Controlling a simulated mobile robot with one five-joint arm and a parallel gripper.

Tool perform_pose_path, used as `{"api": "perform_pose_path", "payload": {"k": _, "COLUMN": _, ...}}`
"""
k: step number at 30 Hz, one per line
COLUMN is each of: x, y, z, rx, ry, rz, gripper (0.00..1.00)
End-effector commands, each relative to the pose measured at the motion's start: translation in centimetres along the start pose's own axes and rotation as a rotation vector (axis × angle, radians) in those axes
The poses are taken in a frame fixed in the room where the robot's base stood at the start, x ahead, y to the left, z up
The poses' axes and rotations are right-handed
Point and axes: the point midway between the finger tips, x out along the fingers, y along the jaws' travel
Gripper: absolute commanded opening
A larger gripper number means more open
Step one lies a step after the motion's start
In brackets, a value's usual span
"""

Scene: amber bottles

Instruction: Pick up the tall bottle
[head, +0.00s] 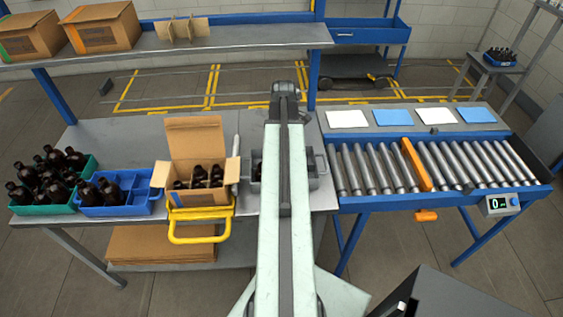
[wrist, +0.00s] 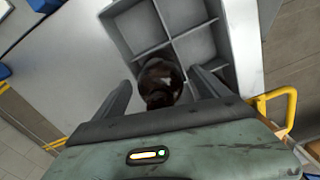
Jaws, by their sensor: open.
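A dark brown bottle (wrist: 160,78) stands in one compartment of a grey divided crate (wrist: 128,48) in the wrist view, seen from above; its height is hard to judge from there. My gripper (wrist: 160,82) is open, one finger on each side of the bottle, with space showing beside it. The lower part of the bottle is hidden by my gripper body. In the head view the grey crate (head: 315,168) sits on the metal table behind my arm, which hides most of it and my gripper. A dark patch (head: 258,168) shows at its left.
Left of the crate stand an open cardboard box (head: 194,135) with bottles, a yellow handle (head: 200,237), a blue crate (head: 130,205) and a green crate (head: 45,207), both with dark bottles. A roller conveyor (head: 440,165) lies right.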

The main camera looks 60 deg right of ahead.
Motion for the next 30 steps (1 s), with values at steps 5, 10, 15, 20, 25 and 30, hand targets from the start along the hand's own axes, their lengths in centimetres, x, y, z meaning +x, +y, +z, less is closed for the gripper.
{"api": "perform_pose_path", "payload": {"k": 5, "x": -0.1, "y": 0.0, "z": 0.0, "rx": 0.000, "ry": 0.000, "rz": 0.000, "gripper": 0.84}}
{"api": "perform_pose_path", "payload": {"k": 10, "x": -0.1, "y": 0.0, "z": -0.1, "rx": 0.000, "ry": 0.000, "rz": 0.000, "gripper": 0.40}}
{"api": "perform_pose_path", "payload": {"k": 15, "x": -0.1, "y": 0.0, "z": -0.1, "rx": -0.001, "ry": 0.000, "rz": 0.000, "gripper": 0.09}}
{"api": "perform_pose_path", "payload": {"k": 20, "x": -0.2, "y": 0.0, "z": -0.1, "rx": -0.001, "ry": 0.000, "rz": 0.000, "gripper": 0.09}}
{"api": "perform_pose_path", "payload": {"k": 25, "x": -1.5, "y": 0.0, "z": -0.1, "rx": -0.001, "ry": 0.000, "rz": 0.000, "gripper": 0.09}}
{"api": "perform_pose_path", "payload": {"k": 30, "x": -4.7, "y": 0.0, "z": -0.1, "rx": -0.002, "ry": 0.000, "rz": 0.000, "gripper": 0.09}}
